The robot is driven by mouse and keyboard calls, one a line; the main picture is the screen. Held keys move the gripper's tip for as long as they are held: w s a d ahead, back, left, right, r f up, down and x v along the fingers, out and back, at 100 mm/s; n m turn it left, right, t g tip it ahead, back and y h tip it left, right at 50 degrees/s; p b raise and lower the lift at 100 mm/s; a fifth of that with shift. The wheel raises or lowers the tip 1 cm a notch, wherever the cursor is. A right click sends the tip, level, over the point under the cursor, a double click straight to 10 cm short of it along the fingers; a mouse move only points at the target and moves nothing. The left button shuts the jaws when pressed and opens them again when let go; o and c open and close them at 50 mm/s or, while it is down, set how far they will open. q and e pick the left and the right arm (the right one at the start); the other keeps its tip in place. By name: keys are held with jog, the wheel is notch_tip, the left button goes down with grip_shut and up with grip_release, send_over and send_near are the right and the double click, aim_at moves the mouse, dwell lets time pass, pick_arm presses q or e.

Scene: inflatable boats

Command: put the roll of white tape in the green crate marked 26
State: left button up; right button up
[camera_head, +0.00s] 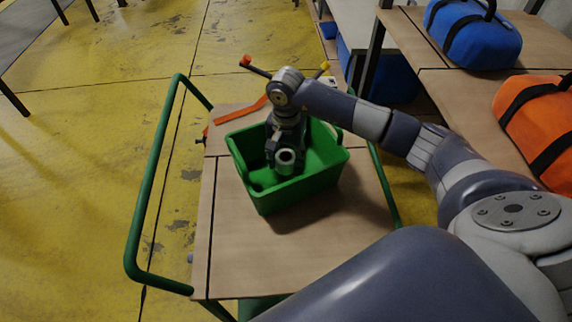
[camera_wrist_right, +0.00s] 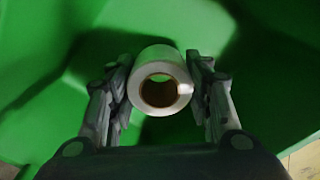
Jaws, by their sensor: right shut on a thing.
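The green crate (camera_head: 300,193) stands on a wooden-topped cart; no number shows on the side I see. My right gripper (camera_head: 286,160) points down inside the crate, between its walls. It is shut on the roll of white tape (camera_head: 285,169), which shows below the fingers. In the right wrist view the roll (camera_wrist_right: 160,62) sits between both fingers (camera_wrist_right: 160,95), its brown core facing the camera, with green crate surfaces (camera_wrist_right: 250,60) around it. I cannot tell whether the roll touches the crate floor. My left gripper is not in view.
The cart top (camera_head: 260,255) is clear in front of the crate. A green rail (camera_head: 150,190) runs along its left side. An orange strap (camera_head: 240,112) and tools lie behind the crate. A blue bag (camera_head: 470,35) and an orange bag (camera_head: 535,115) are on tables at right.

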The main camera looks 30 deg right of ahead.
aim_at(286, 166)
notch_tip(286, 166, down, 2)
jog(key=shift+f, duration=0.5)
jog(key=o, duration=1.1)
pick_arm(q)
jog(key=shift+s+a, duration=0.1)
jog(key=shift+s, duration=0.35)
pick_arm(e)
jog(key=shift+o, duration=0.2)
